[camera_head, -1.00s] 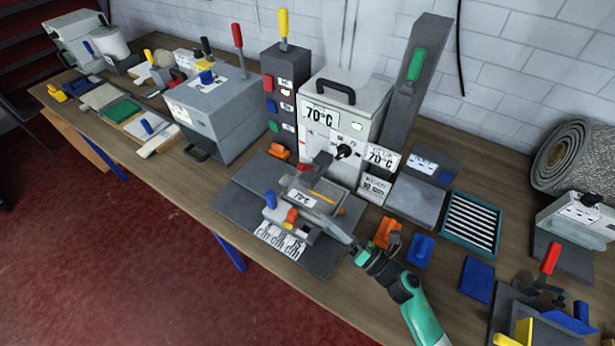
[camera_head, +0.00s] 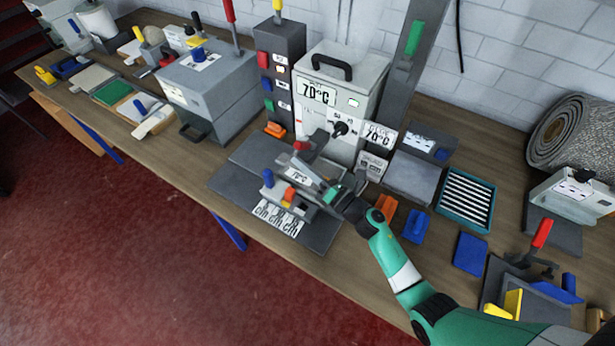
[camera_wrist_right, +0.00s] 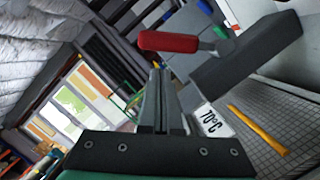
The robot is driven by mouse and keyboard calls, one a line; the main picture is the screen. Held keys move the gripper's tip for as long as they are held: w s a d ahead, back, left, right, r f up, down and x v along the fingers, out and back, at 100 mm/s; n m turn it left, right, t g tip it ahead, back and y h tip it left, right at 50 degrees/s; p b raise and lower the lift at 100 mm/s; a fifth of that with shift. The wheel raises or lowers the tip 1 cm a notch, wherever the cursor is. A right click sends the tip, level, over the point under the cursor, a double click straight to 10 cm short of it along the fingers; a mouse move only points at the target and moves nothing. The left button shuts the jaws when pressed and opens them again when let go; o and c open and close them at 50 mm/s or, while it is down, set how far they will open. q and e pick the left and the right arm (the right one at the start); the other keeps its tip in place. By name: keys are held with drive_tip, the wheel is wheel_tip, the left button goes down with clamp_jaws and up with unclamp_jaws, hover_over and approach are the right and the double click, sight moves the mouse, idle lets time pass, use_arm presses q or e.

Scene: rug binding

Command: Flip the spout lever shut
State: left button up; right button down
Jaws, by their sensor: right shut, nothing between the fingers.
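The spout lever has a red handle (camera_head: 301,146) on the dark spout (camera_head: 318,147) at the front of the white glue pot (camera_head: 338,92). In the right wrist view the red lever (camera_wrist_right: 168,41) lies roughly level, just beyond my fingertips, with the dark spout block (camera_wrist_right: 245,50) to its right. My right gripper (camera_head: 330,193) is shut and empty, in front of and below the spout, by the 70°C tray. Its fingers (camera_wrist_right: 158,80) point towards the lever; I cannot tell whether they touch it. My left gripper is not in view.
A tall dark post (camera_head: 410,75) rises beside the pot. A grey box (camera_head: 205,95) stands left.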

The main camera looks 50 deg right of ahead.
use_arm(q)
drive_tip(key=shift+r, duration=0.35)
use_arm(e)
drive_tip(key=shift+w+d+r, duration=0.1)
drive_tip(key=shift+d+r, duration=0.4)
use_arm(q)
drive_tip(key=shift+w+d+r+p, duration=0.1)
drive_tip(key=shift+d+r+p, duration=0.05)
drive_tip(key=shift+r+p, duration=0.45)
use_arm(e)
drive_tip(key=shift+d+r+m, duration=0.1)
drive_tip(key=shift+r+m, duration=0.2)
drive_tip(key=shift+m, duration=0.1)
